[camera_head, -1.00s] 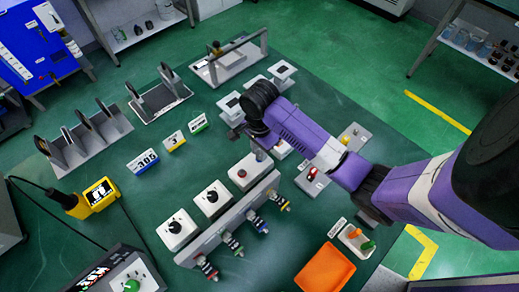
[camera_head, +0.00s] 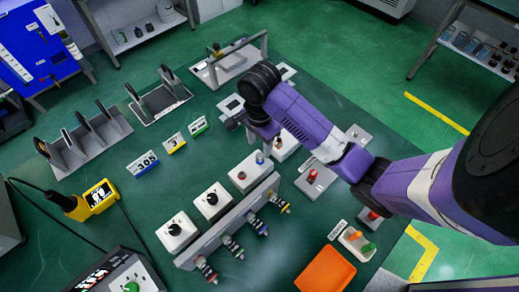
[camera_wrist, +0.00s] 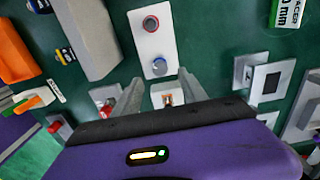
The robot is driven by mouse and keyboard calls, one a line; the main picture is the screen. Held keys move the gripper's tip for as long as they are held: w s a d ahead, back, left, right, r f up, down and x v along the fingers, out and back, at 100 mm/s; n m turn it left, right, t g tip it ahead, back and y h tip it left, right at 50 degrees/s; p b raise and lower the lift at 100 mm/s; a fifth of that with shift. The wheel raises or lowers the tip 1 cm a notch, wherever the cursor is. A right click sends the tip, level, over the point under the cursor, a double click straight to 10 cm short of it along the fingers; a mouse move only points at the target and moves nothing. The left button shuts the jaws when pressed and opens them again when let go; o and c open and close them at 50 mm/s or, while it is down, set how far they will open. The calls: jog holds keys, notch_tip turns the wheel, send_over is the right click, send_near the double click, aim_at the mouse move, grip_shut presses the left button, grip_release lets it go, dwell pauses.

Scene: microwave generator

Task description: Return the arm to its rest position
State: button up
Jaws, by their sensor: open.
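My purple arm (camera_head: 305,120) reaches in from the right over the green workbench (camera_head: 110,240). Its wrist is bent down and my gripper is mostly hidden behind the arm in the head view. In the wrist view my gripper (camera_wrist: 160,88) is open. Its two grey fingers stand apart with nothing held between them. Below and beyond the fingers is a white box with a red and a blue button (camera_wrist: 154,42). A small switch box (camera_wrist: 166,95) shows between the fingers, partly hidden by the gripper body.
Knob boxes (camera_head: 212,201) stand on a grey rail with coloured connectors. An orange tray (camera_head: 325,271) lies near the front edge. A slotted rack (camera_head: 90,140), a metal frame (camera_head: 228,62) and a yellow meter (camera_head: 97,197) stand to the left and back. Some bench surface between them is bare.

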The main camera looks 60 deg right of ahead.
jog(key=shift+r, duration=0.95)
